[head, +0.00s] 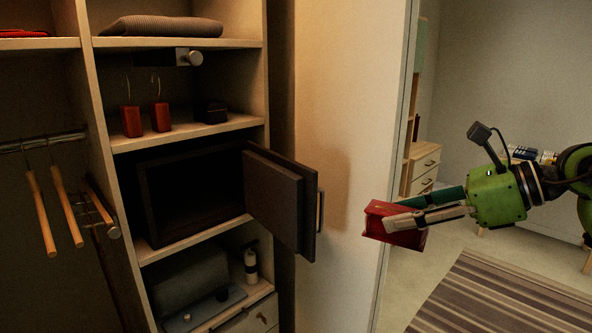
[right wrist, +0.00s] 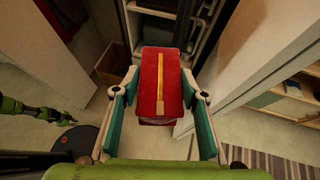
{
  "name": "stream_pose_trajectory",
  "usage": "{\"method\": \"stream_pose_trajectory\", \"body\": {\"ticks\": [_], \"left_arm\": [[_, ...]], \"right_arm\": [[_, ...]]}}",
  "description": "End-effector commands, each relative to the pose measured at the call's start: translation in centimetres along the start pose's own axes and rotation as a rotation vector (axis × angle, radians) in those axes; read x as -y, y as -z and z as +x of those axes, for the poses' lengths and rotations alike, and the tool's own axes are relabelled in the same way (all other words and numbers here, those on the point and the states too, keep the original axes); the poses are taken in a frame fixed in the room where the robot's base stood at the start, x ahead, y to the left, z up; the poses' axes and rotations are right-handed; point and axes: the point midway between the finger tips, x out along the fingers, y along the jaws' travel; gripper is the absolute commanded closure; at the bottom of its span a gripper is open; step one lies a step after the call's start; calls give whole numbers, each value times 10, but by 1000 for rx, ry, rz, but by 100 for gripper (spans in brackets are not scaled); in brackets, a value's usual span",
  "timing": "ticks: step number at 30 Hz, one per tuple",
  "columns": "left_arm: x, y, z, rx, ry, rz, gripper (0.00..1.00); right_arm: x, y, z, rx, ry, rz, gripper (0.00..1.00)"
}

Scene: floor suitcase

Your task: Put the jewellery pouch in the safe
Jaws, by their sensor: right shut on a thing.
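The jewellery pouch (head: 381,224) is a red, box-like pouch with a gold strip along it, which shows in the right wrist view (right wrist: 149,66). My right gripper (head: 402,213) is shut on it, with one finger on each side, and holds it in the air right of the wardrobe. The safe (head: 146,204) is a dark box on a middle wardrobe shelf, left of the pouch and well apart from it. Its thick door (head: 288,205) stands open, swung out to the right. The safe's inside is dark. A green arm of mine shows at the left of the right wrist view; its jaws are unclear.
Red tags (head: 131,121) and a small black box (head: 211,112) sit on the shelf above the safe. A tall pale panel (head: 345,150) stands between safe and pouch. A striped rug (head: 500,295) lies right.

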Motion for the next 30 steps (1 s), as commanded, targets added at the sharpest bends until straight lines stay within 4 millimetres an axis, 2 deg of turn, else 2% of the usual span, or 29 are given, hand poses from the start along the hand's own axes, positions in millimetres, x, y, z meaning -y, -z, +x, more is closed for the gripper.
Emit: {"method": "stream_pose_trajectory", "body": {"ticks": [1, 6, 12, 21, 27, 30], "left_arm": [[0, 0, 0, 0, 0, -1, 87], [-2, 0, 0, 0, -2, -2, 87], [-4, 0, 0, -1, -4, -3, 87], [-3, 0, 0, 0, -4, -3, 87], [-3, 0, 0, 0, -4, -3, 87], [-3, 0, 0, 0, -4, -3, 87]], "right_arm": [[-9, 16, 13, 0, -23, -5, 84], [-33, 63, 39, 0, -58, -24, 84], [-60, 118, 56, -1, -60, -26, 84], [-97, 193, 55, -2, -3, 5, 84], [-114, 228, 48, -2, 41, 26, 84], [-119, 239, 44, -1, 54, 32, 84]]}}
